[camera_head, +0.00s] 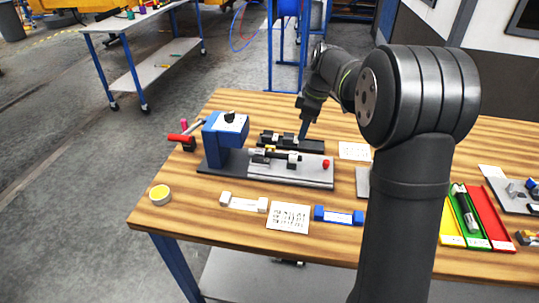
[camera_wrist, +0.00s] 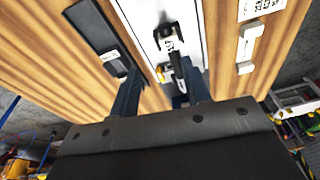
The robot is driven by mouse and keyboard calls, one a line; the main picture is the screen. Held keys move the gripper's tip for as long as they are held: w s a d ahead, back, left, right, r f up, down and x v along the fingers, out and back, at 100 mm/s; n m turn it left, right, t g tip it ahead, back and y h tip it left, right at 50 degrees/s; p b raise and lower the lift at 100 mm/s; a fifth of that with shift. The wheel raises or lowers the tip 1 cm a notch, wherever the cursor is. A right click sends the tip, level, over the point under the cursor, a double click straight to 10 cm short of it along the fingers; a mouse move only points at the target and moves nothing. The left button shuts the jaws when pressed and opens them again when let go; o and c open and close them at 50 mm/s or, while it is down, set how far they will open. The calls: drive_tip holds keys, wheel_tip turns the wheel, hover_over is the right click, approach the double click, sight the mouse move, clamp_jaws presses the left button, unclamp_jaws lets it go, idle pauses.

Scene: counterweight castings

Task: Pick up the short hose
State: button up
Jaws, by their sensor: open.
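I cannot pick out the short hose with certainty in either view. Small dark and pale parts (camera_head: 290,158) lie on the grey plate of a blue-headed fixture (camera_head: 226,128). A black tray (camera_head: 268,138) lies just behind that plate. My gripper (camera_head: 303,133) points down over the tray, near its right part; its gap above the surface is unclear. In the wrist view my gripper (camera_wrist: 159,75) is open, with its two dark fingers apart. A black part with a pale marking (camera_wrist: 168,38) shows on the pale plate (camera_wrist: 138,12) beyond the fingers.
A white-ended piece (camera_head: 243,203), a printed sheet (camera_head: 289,217) and a blue-ended piece (camera_head: 339,216) lie at the front. A yellow-topped tin (camera_head: 160,194) stands front left. A red bin (camera_head: 490,218) is at right. My arm hides part of the table.

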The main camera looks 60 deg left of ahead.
wheel_tip(320, 180, up, 8)
drive_tip(key=n+t+h, duration=0.1)
drive_tip(key=t+h, duration=0.1)
hover_over(275, 155)
drive_tip(key=f, duration=1.2)
drive_tip(key=shift+w+a, duration=0.3)
drive_tip(key=shift+a, duration=0.1)
drive_tip(key=shift+w+d+f, duration=0.1)
drive_tip(key=shift+d+f, duration=0.1)
drive_tip(key=shift+f, duration=1.1)
drive_tip(key=shift+d+f, duration=0.2)
drive_tip(key=shift+f, duration=1.1)
clamp_jaws()
